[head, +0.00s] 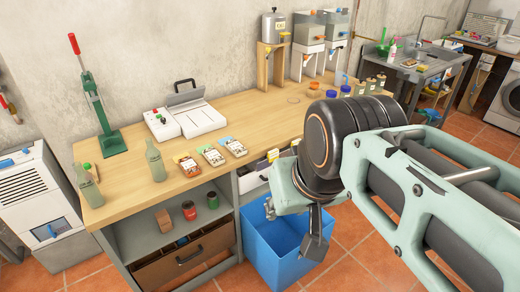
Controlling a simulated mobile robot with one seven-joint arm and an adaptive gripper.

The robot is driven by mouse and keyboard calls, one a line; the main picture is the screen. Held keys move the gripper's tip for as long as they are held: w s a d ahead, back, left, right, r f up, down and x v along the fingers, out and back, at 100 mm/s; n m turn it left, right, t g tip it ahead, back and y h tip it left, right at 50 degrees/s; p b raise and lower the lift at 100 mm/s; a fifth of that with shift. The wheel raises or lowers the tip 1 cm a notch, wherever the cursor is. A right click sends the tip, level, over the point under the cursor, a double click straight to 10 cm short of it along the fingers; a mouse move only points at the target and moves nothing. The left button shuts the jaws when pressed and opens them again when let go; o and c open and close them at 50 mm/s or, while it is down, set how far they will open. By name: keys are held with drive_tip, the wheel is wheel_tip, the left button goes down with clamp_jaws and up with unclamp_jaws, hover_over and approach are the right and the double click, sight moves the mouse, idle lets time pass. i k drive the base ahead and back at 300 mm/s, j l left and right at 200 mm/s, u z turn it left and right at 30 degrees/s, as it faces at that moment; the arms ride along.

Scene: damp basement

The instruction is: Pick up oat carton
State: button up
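I cannot make out for certain which item is the oat carton, as the labels are too small to read. A small brown block-shaped item (163,219) stands on the shelf below. My gripper (294,226) hangs in front of the bench, above the blue bin, right of the packs and apart from them. Its fingers are spread, with nothing visible between them. My arm hides part of the bench's right side.
The wooden bench (120,190) also carries two green bottles (155,160), (88,186), a green lever press (108,140) and a white device (190,119). A blue bin (270,262) stands on the floor below. A red can (189,210) and a green can (212,200) are on the shelf.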

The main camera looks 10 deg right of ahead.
sight(162, 218)
drive_tip(key=u, duration=0.75)
drive_tip(key=i+j, duration=0.25)
drive_tip(key=k, duration=0.65)
drive_tip(key=i+j, duration=0.3)
drive_tip(key=i, duration=0.2)
drive_tip(key=i+j, duration=0.35)
drive_tip(key=i, duration=0.15)
